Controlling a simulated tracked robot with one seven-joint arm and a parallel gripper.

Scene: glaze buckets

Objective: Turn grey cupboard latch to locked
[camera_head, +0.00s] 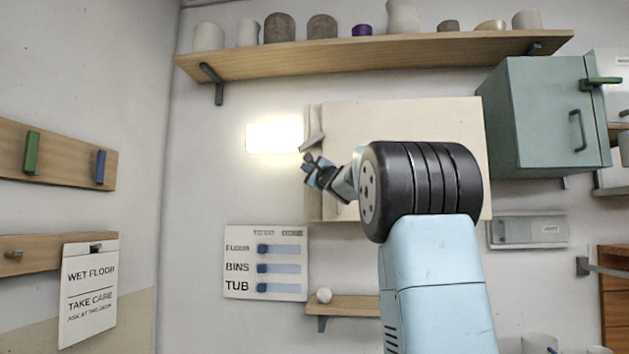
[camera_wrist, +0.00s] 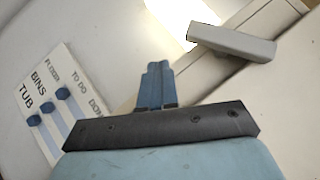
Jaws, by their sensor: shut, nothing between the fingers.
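A grey latch (camera_head: 313,141) sits at the left edge of a cream wall cupboard (camera_head: 420,115). In the head view it is a short bar, tilted. In the wrist view the latch (camera_wrist: 232,42) is a grey bar slanting down to the right, at upper right. My gripper (camera_head: 308,161) is just below the latch in the head view. In the wrist view its blue fingers (camera_wrist: 156,70) are together and empty, left of and below the latch, with a gap in the picture. My arm hides part of the cupboard front. No lock marking is legible.
A lit white panel (camera_head: 274,135) is left of the latch. A board with blue sliders (camera_head: 265,263) hangs below left. A shelf of pots (camera_head: 370,55) runs above. A grey-green cupboard (camera_head: 545,115) with a green latch (camera_head: 602,81) is at right.

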